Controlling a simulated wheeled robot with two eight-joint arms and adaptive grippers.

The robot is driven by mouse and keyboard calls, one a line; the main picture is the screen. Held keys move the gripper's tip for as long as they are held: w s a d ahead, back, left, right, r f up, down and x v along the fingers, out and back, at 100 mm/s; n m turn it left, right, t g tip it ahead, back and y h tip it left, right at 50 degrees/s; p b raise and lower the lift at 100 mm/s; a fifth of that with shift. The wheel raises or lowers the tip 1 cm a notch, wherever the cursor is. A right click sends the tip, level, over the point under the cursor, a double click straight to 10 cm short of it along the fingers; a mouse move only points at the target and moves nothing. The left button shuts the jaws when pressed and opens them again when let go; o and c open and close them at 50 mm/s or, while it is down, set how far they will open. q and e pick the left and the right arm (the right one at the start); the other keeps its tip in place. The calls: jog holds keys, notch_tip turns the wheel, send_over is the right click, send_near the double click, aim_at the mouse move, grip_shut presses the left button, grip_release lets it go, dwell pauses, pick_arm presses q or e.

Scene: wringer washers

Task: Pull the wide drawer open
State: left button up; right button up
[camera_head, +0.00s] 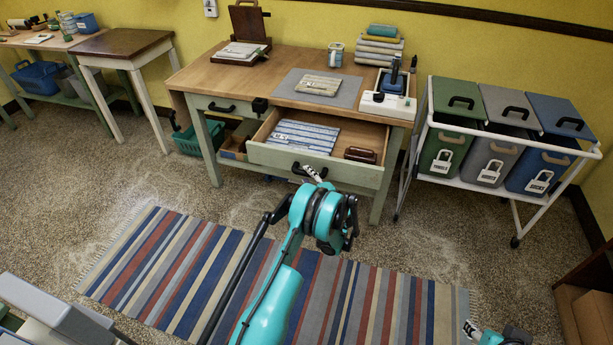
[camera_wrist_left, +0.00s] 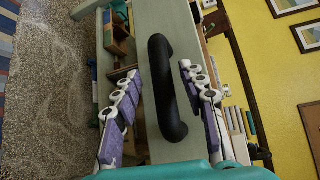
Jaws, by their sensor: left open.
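The wide drawer (camera_head: 350,176) is a pale green drawer under the wooden desk top, and it stands pulled out with its inside showing. A striped blue and white item (camera_head: 300,137) and a brown brush-like item (camera_head: 360,154) lie in it. Its black bar handle (camera_head: 300,169) is on the front; in the left wrist view the handle (camera_wrist_left: 168,88) runs upright. My left gripper (camera_head: 315,173) is at the handle, open, with a finger on each side of it and gaps visible. My right gripper (camera_head: 472,329) barely shows at the bottom edge; its jaws are unclear.
A narrower closed drawer (camera_head: 222,106) is left of the wide one. A cart with green, grey and blue bins (camera_head: 490,155) stands right of the desk. A striped rug (camera_head: 200,265) lies on the floor in front. A small table (camera_head: 125,43) stands at left.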

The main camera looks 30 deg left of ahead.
pick_arm(q)
jog(key=v, duration=1)
jog(key=shift+s+d, duration=0.15)
jog(key=shift+d, duration=0.1)
jog(key=shift+r, duration=0.1)
jog(key=s+d+r+n+h, duration=0.1)
jog(key=s+d+r+h, duration=0.15)
jog(key=r, duration=0.25)
jog(key=s+d+r+n+g+h, duration=0.1)
jog(key=s+r+h, duration=0.15)
jog(key=r, duration=0.25)
jog(key=s+d+r+n+h, duration=0.1)
jog(key=s+r, duration=0.2)
jog(key=r, duration=0.3)
jog(key=s+d+r+n+h, duration=0.1)
jog(key=s+d, duration=0.3)
jog(key=s, duration=0.4)
jog(key=s+d+n+h, duration=0.2)
jog(key=s+d+h, duration=0.2)
jog(key=s, duration=0.4)
jog(key=s+d+r+n+h, duration=0.1)
jog(key=s+d+h, duration=0.2)
jog(key=s+d, duration=0.2)
jog(key=s, duration=0.3)
jog(key=shift+s+r+n, duration=0.15)
jog(key=shift+r+n, duration=0.15)
jog(key=shift+n, duration=0.1)
